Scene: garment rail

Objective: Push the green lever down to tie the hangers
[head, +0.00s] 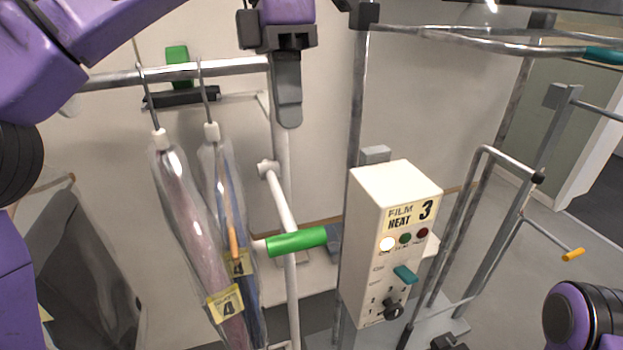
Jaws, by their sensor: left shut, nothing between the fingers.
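The green lever grip (297,241) lies nearly level in the middle of the head view, beside a white upright post. Two hangers hang by their hooks (152,100) (203,95) from the metal rail (225,70) at the upper left. They carry garments in clear film (185,215) (222,180) with yellow tags marked 4. My left gripper (289,122) is shut and empty, fingers pointing down. In the picture it is well above the green grip, apart from it, and in front of the rail's right end. My right gripper does not show; only part of my right arm is at lower right.
A cream box marked FILM HEAT 3 (395,240) stands right of the lever, with lamps and a teal knob (405,273). A green block (178,62) sits behind the rail. Metal frames (500,165) stand at the right. A dark panel (85,260) is at lower left.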

